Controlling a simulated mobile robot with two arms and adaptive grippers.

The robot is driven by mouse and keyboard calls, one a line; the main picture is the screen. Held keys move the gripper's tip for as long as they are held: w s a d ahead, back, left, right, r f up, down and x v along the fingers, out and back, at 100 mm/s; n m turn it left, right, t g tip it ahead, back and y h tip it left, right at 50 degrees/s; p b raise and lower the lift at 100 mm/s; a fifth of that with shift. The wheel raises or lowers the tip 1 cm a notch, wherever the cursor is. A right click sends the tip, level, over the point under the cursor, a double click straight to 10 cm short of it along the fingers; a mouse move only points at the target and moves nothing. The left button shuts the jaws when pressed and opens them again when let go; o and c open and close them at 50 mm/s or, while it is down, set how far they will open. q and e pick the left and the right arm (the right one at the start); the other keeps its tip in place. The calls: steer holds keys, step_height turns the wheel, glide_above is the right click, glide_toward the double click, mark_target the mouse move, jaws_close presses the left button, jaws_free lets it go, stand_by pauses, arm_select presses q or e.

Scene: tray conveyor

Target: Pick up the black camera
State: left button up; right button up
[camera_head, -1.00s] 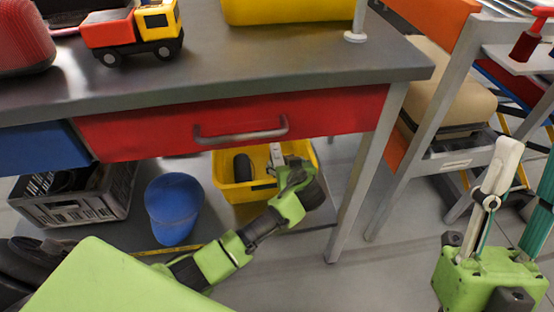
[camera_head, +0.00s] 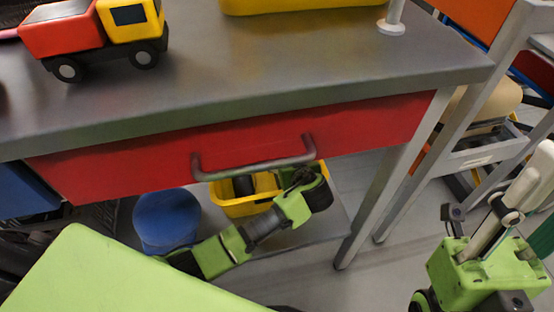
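No black camera can be made out for certain. A dark object (camera_head: 243,186) lies in the yellow bin (camera_head: 233,209) under the workbench; I cannot tell what it is. My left arm reaches from the lower left to the bin, and my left gripper (camera_head: 290,178) is at its right part. Its fingers are mostly hidden behind the drawer handle and the bench front, so its opening and anything in it cannot be seen. My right gripper (camera_head: 520,200) is at the right edge, away from the bin, pointing up; its fingers are partly cut off.
The grey workbench (camera_head: 250,75) has a red drawer (camera_head: 120,168) with a metal handle (camera_head: 255,170) above my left arm. A toy truck (camera_head: 100,35) stands on top. A blue cap-like object (camera_head: 166,218) is left of the bin. A bench leg (camera_head: 385,195) stands right of it.

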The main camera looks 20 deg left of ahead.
arm_select(q)
steer(key=shift+w+f, duration=0.1)
steer(key=shift+c, duration=0.5)
steer(key=c, duration=1.3)
steer(key=shift+o, duration=0.2)
steer(key=shift+r, duration=0.2)
